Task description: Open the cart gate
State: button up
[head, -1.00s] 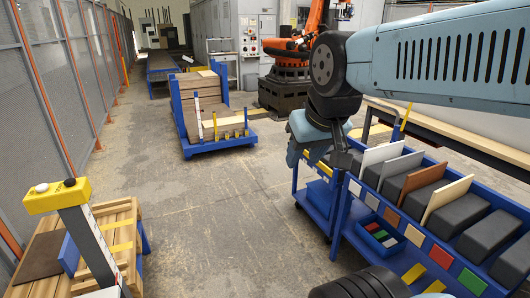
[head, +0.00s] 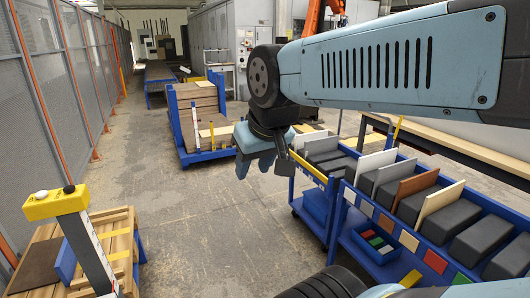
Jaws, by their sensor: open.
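A blue cart (head: 189,157) carrying a stack of brown boards (head: 199,97) stands on the floor at the back, left of centre in the head view. It has blue uprights and a slim white upright (head: 196,128) with a yellow marker (head: 211,134) beside it at its front. I cannot make out which part is its gate. My gripper (head: 263,168) is open and empty, pointing down, in front of the cart's right end in the picture.
A blue rack cart (head: 358,226) with dark blocks and upright panels stands at the right. A wooden pallet bench (head: 105,243) and a yellow button post (head: 57,203) stand at the front left. A mesh fence (head: 62,110) runs along the left. The middle floor is clear.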

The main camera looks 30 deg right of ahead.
aim_at(318, 174)
jog(key=i, duration=1.1)
jog(key=z, duration=0.6)
jog(key=i, duration=1.05)
jog(key=z, duration=0.85)
jog(key=i, duration=0.7)
jog(key=u, duration=0.2)
jog(key=k, duration=0.6)
jog(key=z, duration=0.15)
